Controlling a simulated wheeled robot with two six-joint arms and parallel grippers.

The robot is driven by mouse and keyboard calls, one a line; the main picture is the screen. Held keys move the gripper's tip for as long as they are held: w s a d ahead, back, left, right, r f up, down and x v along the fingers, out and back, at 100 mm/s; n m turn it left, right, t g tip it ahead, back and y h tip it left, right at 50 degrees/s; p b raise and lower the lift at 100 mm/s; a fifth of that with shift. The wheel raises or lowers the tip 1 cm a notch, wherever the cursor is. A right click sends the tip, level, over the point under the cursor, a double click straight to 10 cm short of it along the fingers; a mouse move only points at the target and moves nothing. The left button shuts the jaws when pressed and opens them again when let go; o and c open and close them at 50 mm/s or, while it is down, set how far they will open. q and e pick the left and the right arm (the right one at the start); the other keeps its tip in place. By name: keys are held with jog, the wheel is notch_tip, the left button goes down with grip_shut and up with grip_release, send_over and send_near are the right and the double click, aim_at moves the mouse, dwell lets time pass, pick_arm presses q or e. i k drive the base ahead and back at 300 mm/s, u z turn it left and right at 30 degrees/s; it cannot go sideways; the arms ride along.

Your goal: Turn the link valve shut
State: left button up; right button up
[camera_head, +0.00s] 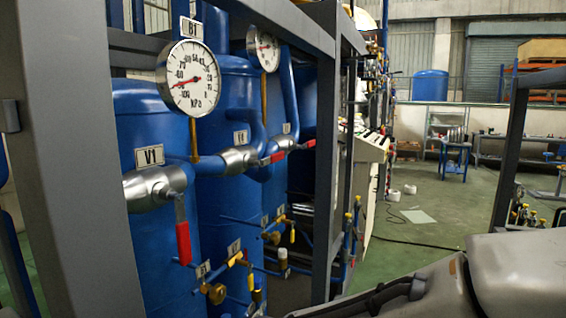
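No label that I can read says "link", so I cannot tell which valve is the link valve. A silver valve body tagged V1 (152,188) sits on the blue pipe at the left, and its red lever (183,242) hangs straight down, across the pipe. Farther along, another silver valve (238,159) has a red lever (272,158) lying roughly along its pipe. A third valve (283,142) behind it has a similar red lever (306,144). Neither gripper shows.
A round gauge tagged B1 (189,78) and a second gauge (263,49) stand above the pipes. Small yellow-handled valves (236,258) sit low. A grey frame post (75,150) stands in front at the left.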

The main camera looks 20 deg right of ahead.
aim_at(274, 158)
jog(key=k, duration=0.3)
jog(key=z, duration=0.8)
jog(key=i, duration=0.65)
jog(key=u, duration=0.45)
